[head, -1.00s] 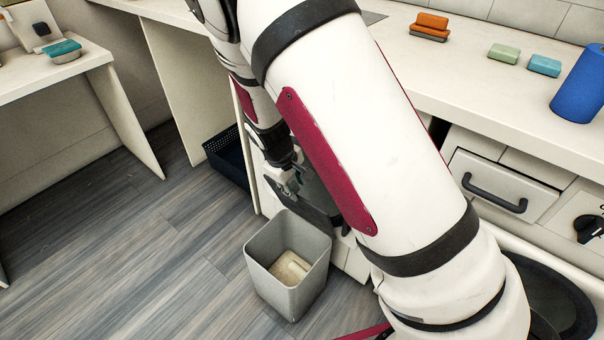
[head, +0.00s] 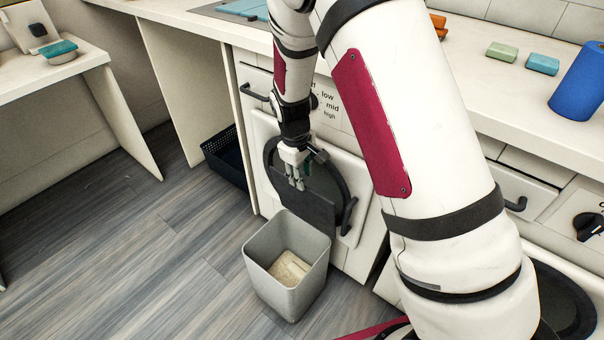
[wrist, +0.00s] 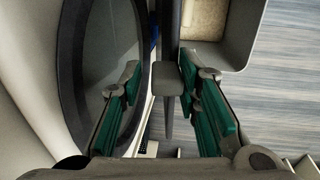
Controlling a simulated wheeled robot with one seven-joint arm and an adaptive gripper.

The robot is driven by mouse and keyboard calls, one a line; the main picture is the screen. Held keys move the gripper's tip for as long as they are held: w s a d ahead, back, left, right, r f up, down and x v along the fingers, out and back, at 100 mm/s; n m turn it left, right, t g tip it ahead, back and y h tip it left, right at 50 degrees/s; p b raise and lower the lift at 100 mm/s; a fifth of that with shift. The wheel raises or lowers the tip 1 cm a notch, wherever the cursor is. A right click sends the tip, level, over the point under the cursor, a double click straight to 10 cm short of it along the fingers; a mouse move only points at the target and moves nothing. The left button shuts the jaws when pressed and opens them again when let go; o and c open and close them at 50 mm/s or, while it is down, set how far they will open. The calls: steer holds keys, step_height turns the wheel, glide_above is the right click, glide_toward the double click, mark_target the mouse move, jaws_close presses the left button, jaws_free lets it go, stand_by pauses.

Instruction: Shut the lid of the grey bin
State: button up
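The grey bin (head: 263,270) stands on the floor, its top open and something pale lying inside. Its dark lid (head: 318,212) stands raised at the bin's back edge, in front of the washing machine. My gripper (head: 297,186) points down at the lid's upper part. In the wrist view my gripper (wrist: 160,78) is open, its green-padded fingers apart. The lid (wrist: 166,25) shows there nearly edge-on, with a grey tab (wrist: 167,82) between the fingers; I cannot tell whether either finger touches it. The bin (wrist: 240,40) is at the upper right of that view.
The washing machine's round door (head: 342,190) is close behind the lid and also fills the left of the wrist view (wrist: 100,60). A dark basket (head: 226,160) sits under the counter at left. The floor (head: 130,245) left of the bin is clear.

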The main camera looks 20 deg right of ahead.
step_height(320, 180, up, 16)
steer(key=s+a+p, duration=0.1)
steer(key=a+p, duration=0.1)
steer(key=p, duration=0.9)
steer(key=shift+s+a+f, duration=0.15)
steer(key=shift+s+f, duration=0.05)
steer(key=shift+s, duration=0.15)
stand_by(0.6)
stand_by(0.3)
steer(key=shift+f, duration=0.1)
jaws_close()
steer(key=w+d+f+m+t+h+b, duration=0.1)
steer(key=d+f+m+b, duration=0.1)
steer(key=f+m+b, duration=0.4)
steer(key=w+d+f+m+t+h+b, duration=0.1)
steer(key=d+f+m+h+b, duration=0.1)
steer(key=f+m+b, duration=0.4)
steer(key=m+b, duration=0.5)
steer(key=m, duration=0.1)
steer(key=shift+w+d+f, duration=0.2)
steer(key=shift+w+d, duration=0.05)
